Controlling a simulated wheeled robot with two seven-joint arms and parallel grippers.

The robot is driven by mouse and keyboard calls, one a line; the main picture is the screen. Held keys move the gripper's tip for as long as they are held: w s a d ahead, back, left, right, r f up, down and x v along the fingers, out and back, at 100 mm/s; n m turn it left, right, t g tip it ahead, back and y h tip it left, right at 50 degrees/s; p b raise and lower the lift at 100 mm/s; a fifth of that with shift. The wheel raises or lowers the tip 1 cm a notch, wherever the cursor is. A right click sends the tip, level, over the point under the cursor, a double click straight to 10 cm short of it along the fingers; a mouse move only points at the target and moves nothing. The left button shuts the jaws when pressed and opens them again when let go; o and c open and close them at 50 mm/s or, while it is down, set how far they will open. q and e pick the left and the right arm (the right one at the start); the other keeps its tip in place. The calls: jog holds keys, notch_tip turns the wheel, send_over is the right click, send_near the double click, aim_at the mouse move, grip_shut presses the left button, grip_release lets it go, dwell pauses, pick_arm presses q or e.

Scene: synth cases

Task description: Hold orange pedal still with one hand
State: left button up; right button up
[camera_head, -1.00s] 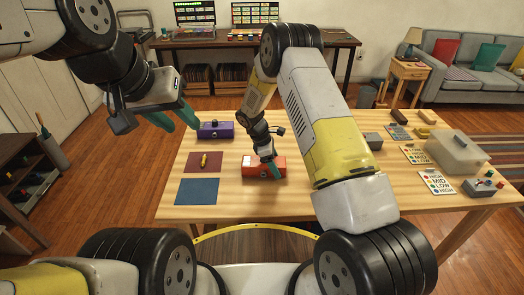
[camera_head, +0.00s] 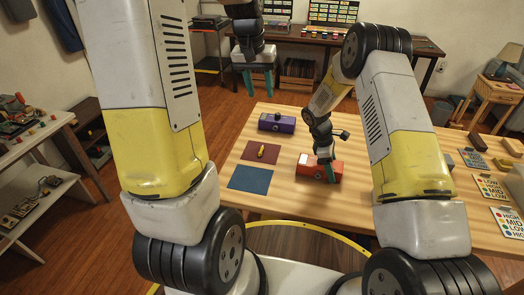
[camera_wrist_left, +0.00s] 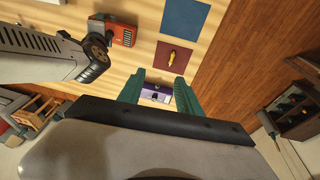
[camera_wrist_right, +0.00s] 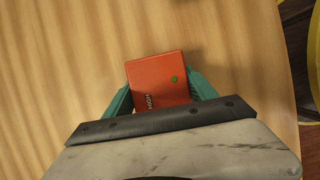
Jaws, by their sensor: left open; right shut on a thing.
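The orange pedal (camera_head: 308,166) sits on the wooden table near its front edge. My right gripper (camera_head: 329,170) is shut on it from above. My left gripper (camera_head: 257,80) is open and empty, raised at the back beyond the purple pedal. The purple pedal (camera_head: 277,123) stands on the table to the left of the orange one. In the left wrist view the purple pedal (camera_wrist_left: 157,92) shows between the open fingers, below them.
A dark red mat (camera_head: 293,153) with a yellow object (camera_head: 262,150) and a blue mat (camera_head: 250,179) lie left of the orange pedal. Printed cards (camera_head: 474,158) lie at the table's right. A side bench (camera_head: 45,145) stands at the left.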

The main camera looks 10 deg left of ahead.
pick_arm(q)
jog(key=w+a+f+g, duration=0.2)
jog(key=w+f, duration=0.7)
jog(key=f, duration=0.5)
jog(key=y, duration=0.1)
send_over(260, 152)
notch_tip(260, 152, down, 7)
jog(key=shift+g, duration=0.3)
jog(key=f, duration=0.6)
jog(key=shift+w+a, duration=0.15)
jog(key=shift+w, duration=0.1)
jog(key=shift+s+f, duration=0.1)
jog(key=shift+f, duration=2.75)
grip_shut()
